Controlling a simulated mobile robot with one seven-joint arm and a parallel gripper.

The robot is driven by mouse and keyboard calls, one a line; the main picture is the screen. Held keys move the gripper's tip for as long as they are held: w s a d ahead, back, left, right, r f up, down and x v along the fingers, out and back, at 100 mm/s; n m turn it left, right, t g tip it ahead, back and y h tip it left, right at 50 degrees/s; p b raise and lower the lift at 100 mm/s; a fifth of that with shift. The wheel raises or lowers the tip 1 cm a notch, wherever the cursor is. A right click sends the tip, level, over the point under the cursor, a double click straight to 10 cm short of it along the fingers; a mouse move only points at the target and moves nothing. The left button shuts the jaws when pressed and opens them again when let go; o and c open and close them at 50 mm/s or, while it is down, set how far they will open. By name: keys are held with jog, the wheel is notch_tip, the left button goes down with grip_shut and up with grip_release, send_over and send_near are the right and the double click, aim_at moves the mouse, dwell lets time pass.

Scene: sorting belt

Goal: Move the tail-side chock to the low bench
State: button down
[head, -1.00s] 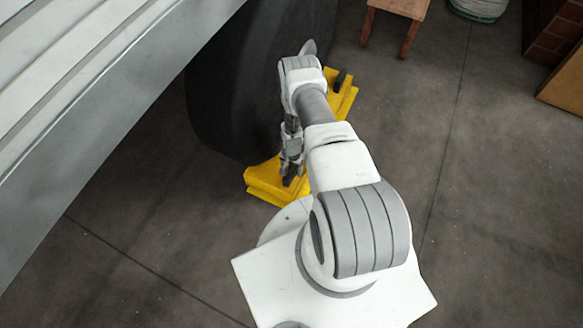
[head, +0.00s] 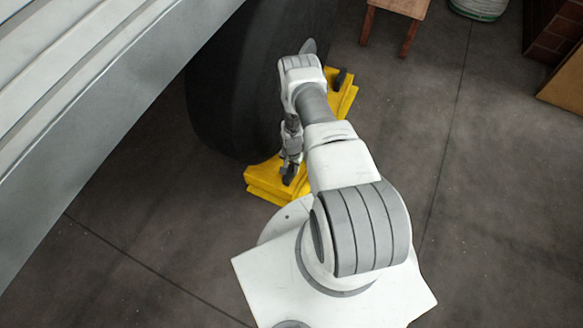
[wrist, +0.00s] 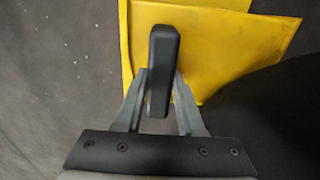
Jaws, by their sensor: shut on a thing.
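A yellow chock (head: 262,180) lies on the floor at the near side of the big black tyre (head: 235,85). Its black upright handle (wrist: 165,55) and yellow body (wrist: 215,45) fill the middle and top of the wrist view. My gripper (head: 289,175) is shut on that handle, with one finger on each side in the wrist view (wrist: 160,85). A second yellow chock (head: 347,97) with a dark handle lies at the tyre's far side, partly hidden by my arm. A low wooden bench (head: 405,8) is cut off by the top edge.
A grey vehicle body (head: 90,110) overhangs the upper left, close to my arm. A pale round container (head: 478,8), a brick structure (head: 550,40) and a brown board (head: 563,85) stand at the upper right. The floor on the right is clear.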

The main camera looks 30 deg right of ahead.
dwell(0.7)
jog(key=c, duration=1.1)
grip_release()
grip_shut()
jog(key=shift+w, duration=0.1)
